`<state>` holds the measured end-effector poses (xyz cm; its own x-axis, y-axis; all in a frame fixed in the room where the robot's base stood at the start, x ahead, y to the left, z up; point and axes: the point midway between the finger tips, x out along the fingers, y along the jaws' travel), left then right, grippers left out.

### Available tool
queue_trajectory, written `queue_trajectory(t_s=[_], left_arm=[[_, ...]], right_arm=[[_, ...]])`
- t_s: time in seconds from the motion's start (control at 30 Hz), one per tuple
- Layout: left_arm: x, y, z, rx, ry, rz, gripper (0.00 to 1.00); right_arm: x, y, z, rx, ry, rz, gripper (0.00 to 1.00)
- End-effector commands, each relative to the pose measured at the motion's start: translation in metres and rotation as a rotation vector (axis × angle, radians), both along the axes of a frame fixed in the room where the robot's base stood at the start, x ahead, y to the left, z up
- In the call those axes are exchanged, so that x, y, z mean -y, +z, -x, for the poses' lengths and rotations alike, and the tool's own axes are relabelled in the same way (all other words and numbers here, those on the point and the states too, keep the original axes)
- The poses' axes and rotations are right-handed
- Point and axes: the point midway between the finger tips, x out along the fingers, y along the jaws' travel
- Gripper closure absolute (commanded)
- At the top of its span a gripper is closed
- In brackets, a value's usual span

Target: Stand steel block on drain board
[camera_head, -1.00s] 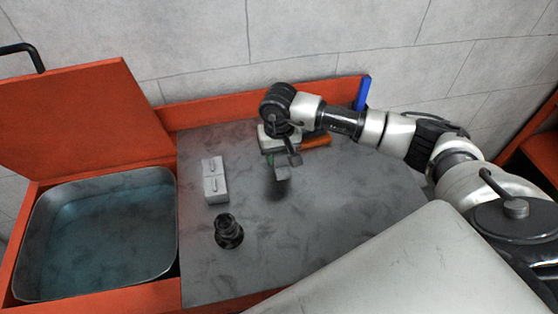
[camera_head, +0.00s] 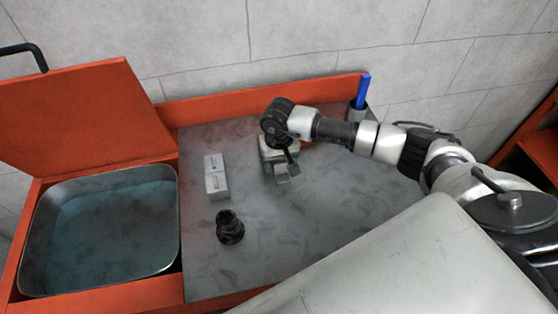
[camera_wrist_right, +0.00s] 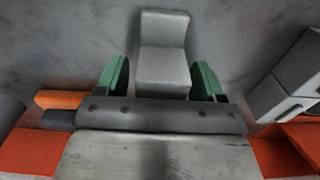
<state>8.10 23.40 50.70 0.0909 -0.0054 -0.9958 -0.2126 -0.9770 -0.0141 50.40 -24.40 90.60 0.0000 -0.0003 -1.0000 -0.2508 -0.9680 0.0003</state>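The grey steel block (camera_wrist_right: 164,60) has a stepped shape and sits between the green fingers of my right gripper (camera_wrist_right: 160,75) in the right wrist view. I see a narrow gap at its left side, and whether the fingers press on it is unclear. In the head view the block (camera_head: 282,173) is just below the right gripper (camera_head: 279,165), low over or on the grey drain board (camera_head: 330,220). Contact with the board cannot be made out. My left gripper is not in view.
Two light grey blocks (camera_head: 216,184) stand left of the gripper, with a black stepped part (camera_head: 229,228) nearer me. A tank of water (camera_head: 105,235) with an open orange lid (camera_head: 90,120) is at the left. A cup with a blue item (camera_head: 362,92) stands at the back right.

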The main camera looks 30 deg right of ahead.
Motion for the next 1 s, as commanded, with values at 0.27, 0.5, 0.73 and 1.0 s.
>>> queue_trajectory(t_s=[0.27,0.5,0.73,1.0], left_arm=[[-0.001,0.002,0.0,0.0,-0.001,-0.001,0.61],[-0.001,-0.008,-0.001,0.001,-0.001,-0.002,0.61],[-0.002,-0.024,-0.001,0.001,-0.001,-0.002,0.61],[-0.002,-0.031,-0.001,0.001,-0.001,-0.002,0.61]], right_arm=[[0.0,0.002,0.0,0.0,0.0,0.0,0.32],[0.001,0.031,-0.001,0.006,0.002,0.001,0.32],[0.0,0.082,-0.001,0.006,0.001,0.0,0.32],[0.0,0.118,0.0,0.002,0.001,0.0,0.32]])
